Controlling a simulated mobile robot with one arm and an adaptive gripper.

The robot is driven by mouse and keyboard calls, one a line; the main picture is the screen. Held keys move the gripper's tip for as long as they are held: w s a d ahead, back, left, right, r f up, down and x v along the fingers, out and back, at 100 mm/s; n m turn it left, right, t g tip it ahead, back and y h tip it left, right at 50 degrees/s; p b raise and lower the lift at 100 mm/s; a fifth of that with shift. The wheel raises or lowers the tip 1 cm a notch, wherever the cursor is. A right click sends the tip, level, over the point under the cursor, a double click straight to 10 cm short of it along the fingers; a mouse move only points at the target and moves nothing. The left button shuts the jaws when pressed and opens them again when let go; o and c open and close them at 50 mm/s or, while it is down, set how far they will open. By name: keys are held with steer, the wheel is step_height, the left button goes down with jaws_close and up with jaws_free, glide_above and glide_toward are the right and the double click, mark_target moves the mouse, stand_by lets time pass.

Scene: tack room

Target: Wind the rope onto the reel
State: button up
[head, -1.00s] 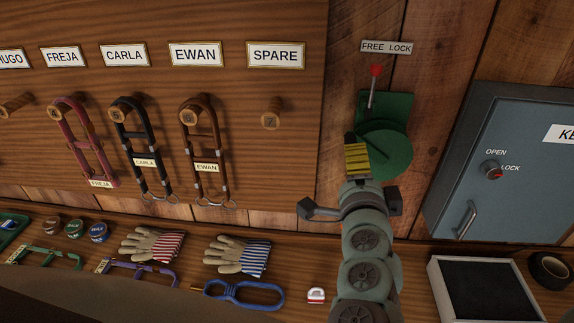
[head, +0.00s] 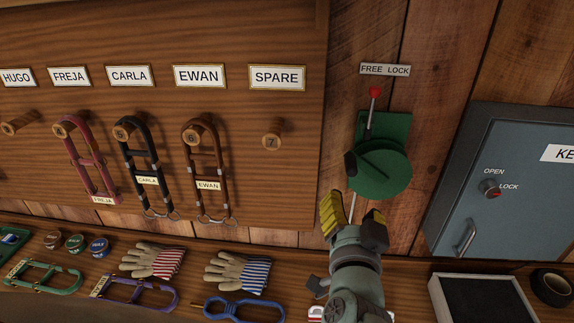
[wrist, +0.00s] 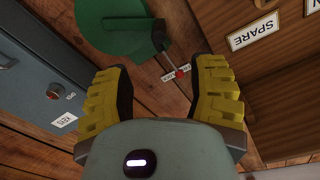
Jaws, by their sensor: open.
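The green reel (head: 381,168) is mounted on the wooden wall, with a dark crank knob (head: 351,163) at its left edge. Above it, a lever with a red knob (head: 374,92) points up toward the FREE side of the FREE LOCK label (head: 386,69). A thin pale line, probably the rope (head: 352,205), hangs below the reel, partly hidden by my gripper (head: 353,213). My gripper is open and below the reel, apart from the crank knob. In the wrist view, the reel (wrist: 108,24) and red lever knob (wrist: 181,73) show beyond the spread yellow fingers.
A grey key cabinet (head: 520,185) stands out from the wall on the right. Bridles hang on pegs at left, beside an empty SPARE peg (head: 273,139). The bench below holds gloves (head: 238,271), coloured tack, a black-floored tray (head: 437,295) and a tape roll (head: 551,286).

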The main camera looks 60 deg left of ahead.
mark_target(350, 173)
steer(key=x, duration=1.1)
steer(key=shift+w+a+r, duration=0.1)
steer(key=shift+w+a, duration=0.05)
steer(key=shift+w, duration=0.15)
steer(key=shift+x, duration=0.8)
steer(key=shift+o, duration=0.3)
steer(key=shift+s, duration=0.15)
jaws_close()
